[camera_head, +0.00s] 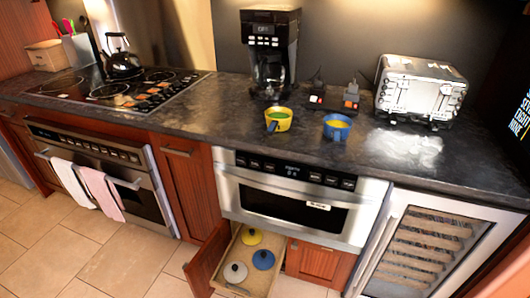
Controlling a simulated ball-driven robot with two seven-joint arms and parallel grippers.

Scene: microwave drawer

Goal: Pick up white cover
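The white cover (235,272) is a round lid with a dark knob on top. It lies in the open drawer (273,283) below the microwave, at the front left of the drawer. A blue cover (263,260) lies to its right and a little behind it. A yellow cover (252,236) lies farther back. The three covers sit close together; I cannot tell whether they touch. Neither of my grippers shows in the head view.
The microwave drawer unit (290,200) sits directly above. A yellow cup (278,120) and a blue cup (337,127) stand on the dark counter (215,115). The tiled floor (60,240) at left is clear.

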